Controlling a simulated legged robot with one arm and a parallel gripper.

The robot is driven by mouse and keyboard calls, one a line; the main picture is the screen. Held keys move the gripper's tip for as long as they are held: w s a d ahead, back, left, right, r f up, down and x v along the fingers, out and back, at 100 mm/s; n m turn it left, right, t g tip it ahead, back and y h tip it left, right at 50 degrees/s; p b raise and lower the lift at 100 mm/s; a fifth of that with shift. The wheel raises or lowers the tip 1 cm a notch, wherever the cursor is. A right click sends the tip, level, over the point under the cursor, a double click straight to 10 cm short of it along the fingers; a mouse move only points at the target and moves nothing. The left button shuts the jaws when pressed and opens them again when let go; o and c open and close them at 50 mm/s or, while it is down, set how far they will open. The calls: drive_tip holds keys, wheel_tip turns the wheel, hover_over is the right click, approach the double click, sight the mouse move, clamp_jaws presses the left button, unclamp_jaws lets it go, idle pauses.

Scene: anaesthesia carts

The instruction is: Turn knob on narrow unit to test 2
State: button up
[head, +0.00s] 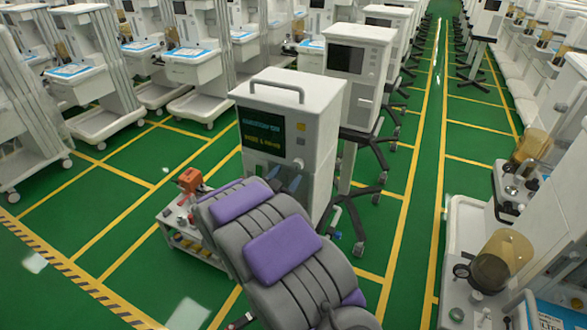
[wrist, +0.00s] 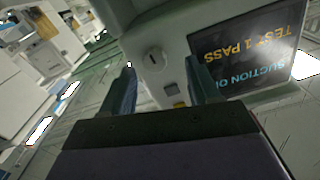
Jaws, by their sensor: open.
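The narrow unit (head: 293,90) is a white box with a top handle, in the middle of the head view. The round pale knob (wrist: 154,58) with a dark mark is on the panel beside the screen. My gripper (head: 284,180) is open in front of the panel. In the wrist view its two bluish fingers (wrist: 160,66) appear on either side of the knob; contact cannot be told.
A small yellow square (wrist: 180,103) sits near the knob. A low trolley (head: 192,238) with an orange item (head: 190,179) stands left of my arm. Another white unit (head: 355,75) on a wheeled stand is behind. Green floor aisles lie open at left and right.

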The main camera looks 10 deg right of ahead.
sight(296, 167)
drive_tip(key=w+d, duration=0.3)
drive_tip(key=d, duration=0.1)
drive_tip(key=shift+w+d+r, duration=0.1)
drive_tip(key=shift+w+d, duration=0.25)
drive_tip(key=shift+d, duration=0.05)
drive_tip(key=shift+w+a, duration=0.1)
drive_tip(key=shift+a, duration=0.45)
drive_tip(key=shift+c, duration=0.2)
drive_tip(key=shift+a, duration=0.35)
drive_tip(key=c, duration=0.3)
drive_tip(key=shift+d, duration=0.45)
drive_tip(key=c, duration=0.7)
drive_tip(key=shift+a, duration=0.1)
